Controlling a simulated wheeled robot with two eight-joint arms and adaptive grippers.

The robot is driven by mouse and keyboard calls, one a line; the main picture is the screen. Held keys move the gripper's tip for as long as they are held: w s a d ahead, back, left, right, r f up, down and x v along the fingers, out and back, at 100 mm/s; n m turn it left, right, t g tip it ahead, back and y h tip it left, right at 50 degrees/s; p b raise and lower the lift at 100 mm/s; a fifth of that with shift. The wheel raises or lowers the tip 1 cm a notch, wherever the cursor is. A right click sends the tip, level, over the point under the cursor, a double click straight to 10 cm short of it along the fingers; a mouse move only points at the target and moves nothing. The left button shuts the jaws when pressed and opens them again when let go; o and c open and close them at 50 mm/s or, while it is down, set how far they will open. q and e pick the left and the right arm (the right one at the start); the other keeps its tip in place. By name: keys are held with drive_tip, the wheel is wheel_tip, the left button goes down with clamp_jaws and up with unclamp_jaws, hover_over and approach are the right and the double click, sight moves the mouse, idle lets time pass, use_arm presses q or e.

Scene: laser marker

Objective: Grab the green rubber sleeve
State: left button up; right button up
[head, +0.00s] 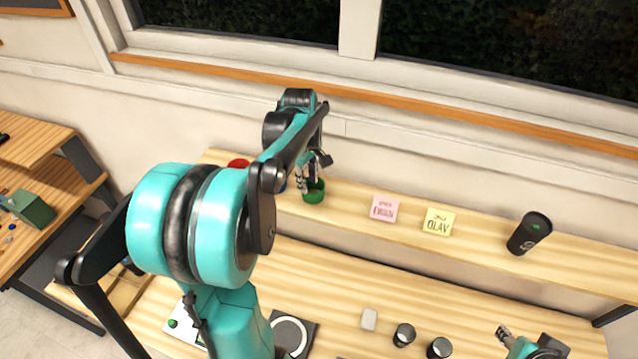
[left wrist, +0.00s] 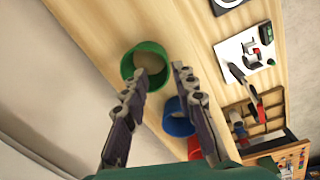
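The green rubber sleeve (head: 314,194) is a short round ring on the wooden shelf below the window. In the left wrist view the sleeve (left wrist: 127,67) shows as an open green ring just beyond the fingertips. My left gripper (head: 308,181) is right at the sleeve in the head view. In the left wrist view my left gripper (left wrist: 157,79) is open with nothing between its fingers. One finger overlaps the ring's near rim; the other is to its right. I cannot tell whether they touch it. My right gripper (head: 504,335) is low at the right; its finger opening is unclear.
A blue ring (left wrist: 178,124) and a red ring (left wrist: 194,148) stand on the shelf beside the green one. Pink (head: 384,208) and yellow (head: 438,221) notes and a black cup (head: 530,233) are farther right. Small items lie on the workbench below.

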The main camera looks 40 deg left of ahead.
sight(307, 195)
use_arm(q)
wheel_tip(307, 195, down, 7)
drive_tip(key=shift+s+a+r+p, duration=0.15)
drive_tip(key=shift+r+p, duration=0.05)
drive_tip(key=shift+p, duration=0.3)
drive_tip(key=shift+s, duration=0.1)
clamp_jaws()
